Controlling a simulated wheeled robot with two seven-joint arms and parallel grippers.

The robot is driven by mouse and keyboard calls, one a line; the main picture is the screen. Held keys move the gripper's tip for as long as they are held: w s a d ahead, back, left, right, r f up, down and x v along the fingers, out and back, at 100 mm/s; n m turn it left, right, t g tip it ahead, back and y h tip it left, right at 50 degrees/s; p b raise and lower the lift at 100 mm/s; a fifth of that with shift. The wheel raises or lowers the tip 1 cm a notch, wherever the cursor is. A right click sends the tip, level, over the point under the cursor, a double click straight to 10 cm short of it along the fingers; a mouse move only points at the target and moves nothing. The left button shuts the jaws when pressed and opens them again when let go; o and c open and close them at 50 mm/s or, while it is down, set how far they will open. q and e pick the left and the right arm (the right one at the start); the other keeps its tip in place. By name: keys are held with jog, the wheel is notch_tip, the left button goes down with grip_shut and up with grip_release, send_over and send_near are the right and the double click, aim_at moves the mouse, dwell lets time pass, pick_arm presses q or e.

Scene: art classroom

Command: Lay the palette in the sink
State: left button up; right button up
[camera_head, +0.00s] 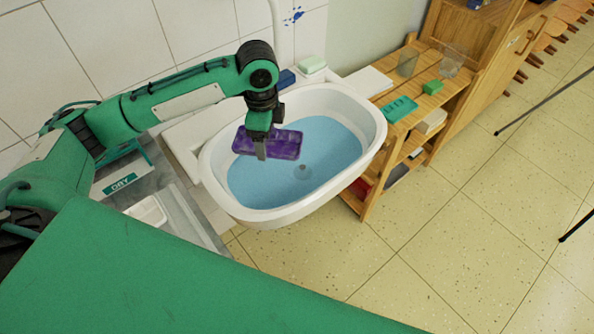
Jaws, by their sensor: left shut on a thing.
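The purple palette (284,145) is a flat rectangular tray in the head view. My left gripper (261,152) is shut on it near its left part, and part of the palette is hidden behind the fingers. The white sink (371,127) is an oval basin with a blue inside and a drain. The palette is over the blue inside of the sink, toward its back left. I cannot tell whether the palette touches the basin. My right gripper is not in view.
A wooden shelf (447,92) stands right of the sink, with a teal palette (399,109), a green block (433,87) and clear cups. A grey surface with a "DRY" label (121,184) and a white tray (148,211) lies left. A tiled wall is behind; the floor at right is mostly clear.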

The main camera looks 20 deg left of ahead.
aim_at(269, 184)
pick_arm(q)
jog(key=m, duration=0.1)
jog(key=w+a+f+m+b, duration=0.1)
jog(key=m, duration=0.1)
jog(key=f+m+b, duration=0.1)
jog(key=m, duration=0.1)
jog(key=shift+w+a, duration=0.25)
jog(key=shift+w, duration=0.1)
jog(key=m, duration=0.1)
jog(key=w+a+m+b, duration=0.1)
jog(key=m, duration=0.1)
jog(key=shift+f, duration=0.35)
jog(key=shift+m, duration=0.3)
notch_tip(269, 184, down, 20)
jog(key=shift+r, duration=0.1)
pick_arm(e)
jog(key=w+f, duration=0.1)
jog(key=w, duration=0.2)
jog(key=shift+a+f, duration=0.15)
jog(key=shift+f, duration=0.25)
pick_arm(q)
jog(key=o, duration=1)
notch_tip(269, 184, up, 12)
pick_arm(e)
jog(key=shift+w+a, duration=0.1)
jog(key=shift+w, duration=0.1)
